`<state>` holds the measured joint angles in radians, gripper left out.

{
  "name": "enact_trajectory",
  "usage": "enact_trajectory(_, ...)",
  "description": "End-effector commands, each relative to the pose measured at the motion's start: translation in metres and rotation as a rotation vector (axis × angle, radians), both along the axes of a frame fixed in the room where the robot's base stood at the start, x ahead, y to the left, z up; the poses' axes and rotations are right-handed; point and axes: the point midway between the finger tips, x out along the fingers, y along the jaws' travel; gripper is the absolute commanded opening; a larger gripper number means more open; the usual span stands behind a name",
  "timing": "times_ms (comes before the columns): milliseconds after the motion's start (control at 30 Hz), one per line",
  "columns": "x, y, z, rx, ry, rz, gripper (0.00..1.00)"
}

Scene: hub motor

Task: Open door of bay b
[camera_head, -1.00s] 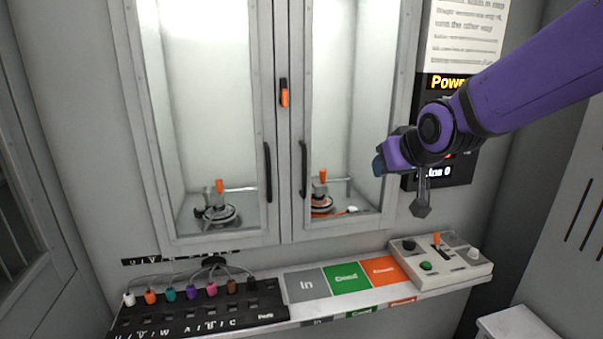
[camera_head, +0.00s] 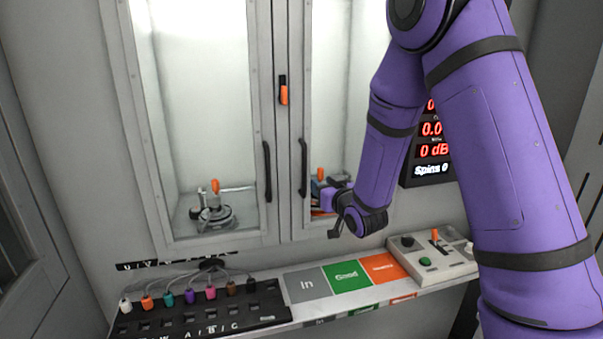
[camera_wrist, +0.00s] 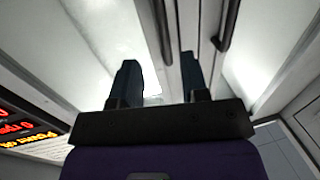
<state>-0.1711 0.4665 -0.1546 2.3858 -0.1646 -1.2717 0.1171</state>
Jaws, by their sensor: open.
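The cabinet has two tall glass doors side by side. The left door (camera_head: 159,130) has a black handle (camera_head: 267,172), and the right door (camera_head: 309,110) has another black handle (camera_head: 303,168). Both doors look closed. No bay letter is readable on either door. My gripper (camera_head: 318,187) is in front of the lower right door, just right of its handle, partly hidden by my wrist. In the wrist view my gripper (camera_wrist: 158,68) is open and empty. The right door's handle (camera_wrist: 162,30) shows ahead between the fingers in the picture, with no visible contact.
An orange latch (camera_head: 284,95) sits on the strip between the doors. Below is a shelf with a plug panel (camera_head: 190,318), grey, green and orange pads (camera_head: 345,277) and a control box (camera_head: 425,258). A red-digit display (camera_head: 432,150) is behind my arm. A motor (camera_head: 213,215) is behind the left glass.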

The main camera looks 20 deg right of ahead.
Motion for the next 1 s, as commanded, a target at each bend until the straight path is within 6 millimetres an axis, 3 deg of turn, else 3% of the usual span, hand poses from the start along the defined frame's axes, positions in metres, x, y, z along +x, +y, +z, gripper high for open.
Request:
enact_trajectory(267,0.014,0.004,-0.004,0.004,-0.022,0.009,0.41)
enact_trajectory(700,0.085,0.018,-0.004,0.004,-0.021,0.007,0.41)
enact_trajectory(1000,0.106,0.022,-0.004,0.004,-0.020,0.007,0.41)
